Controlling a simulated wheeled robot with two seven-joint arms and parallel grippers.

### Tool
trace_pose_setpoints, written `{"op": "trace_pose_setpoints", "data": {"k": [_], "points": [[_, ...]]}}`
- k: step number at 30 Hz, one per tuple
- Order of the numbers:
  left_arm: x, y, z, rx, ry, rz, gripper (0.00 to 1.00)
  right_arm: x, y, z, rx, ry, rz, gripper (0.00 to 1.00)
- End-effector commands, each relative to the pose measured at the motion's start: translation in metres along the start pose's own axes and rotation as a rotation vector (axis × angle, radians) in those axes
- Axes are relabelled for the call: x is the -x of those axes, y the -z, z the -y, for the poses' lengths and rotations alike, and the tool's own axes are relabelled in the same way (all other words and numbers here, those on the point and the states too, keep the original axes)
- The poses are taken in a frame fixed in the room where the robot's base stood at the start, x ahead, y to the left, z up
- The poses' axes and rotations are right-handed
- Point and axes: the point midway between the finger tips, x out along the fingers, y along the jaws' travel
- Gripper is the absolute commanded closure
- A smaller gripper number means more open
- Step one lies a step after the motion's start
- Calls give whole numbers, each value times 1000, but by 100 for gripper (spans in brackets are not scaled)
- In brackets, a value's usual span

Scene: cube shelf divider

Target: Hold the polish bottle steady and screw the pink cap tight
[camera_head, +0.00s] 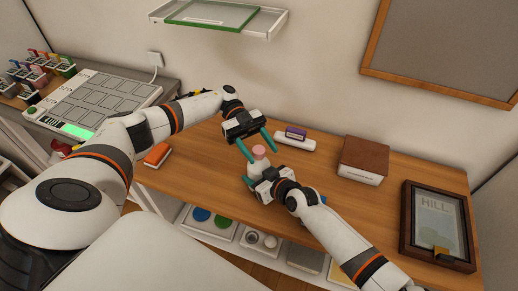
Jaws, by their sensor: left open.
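The polish bottle (257,168) stands upright on the wooden table, pale, with its lower part hidden by my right gripper. The pink cap (258,150) sits on top of the bottle; whether it is tight cannot be seen. My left gripper (262,156) is open, with its two teal fingers slanting down on either side of the cap, apart from it as far as I can see. My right gripper (254,177) is low at the front of the bottle. Its fingers are mostly hidden, so I cannot tell whether they close on it.
A brown box (363,161) and a dark picture frame (437,228) are on the right. A white item with a purple block (296,134) lies behind the bottle. An orange item (157,155) lies left. A shelf (218,20) hangs above. Table is clear between bottle and box.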

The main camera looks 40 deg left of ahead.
Motion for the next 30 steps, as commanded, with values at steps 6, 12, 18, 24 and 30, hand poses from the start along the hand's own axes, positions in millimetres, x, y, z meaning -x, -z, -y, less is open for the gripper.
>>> {"op": "trace_pose_setpoints", "data": {"k": [6, 12, 18, 24, 30], "points": [[7, -41, 1, -5, 2, -3, 45, 0, 0, 1, 0, 1, 0, 69], [11, -75, 0, -5, 1, -1, 45, 0, 0, 1, 0, 1, -1, 69], [14, -90, 0, -1, 1, 0, 45, 0, 0, 1, 0, 1, -1, 69], [14, -91, 0, -1, 1, 0, 45, 0, 0, 1, 0, 1, 0, 69], [11, -92, 0, -25, 15, -23, 52, 0, 0, 1, 0, 1, 0, 69]]}}
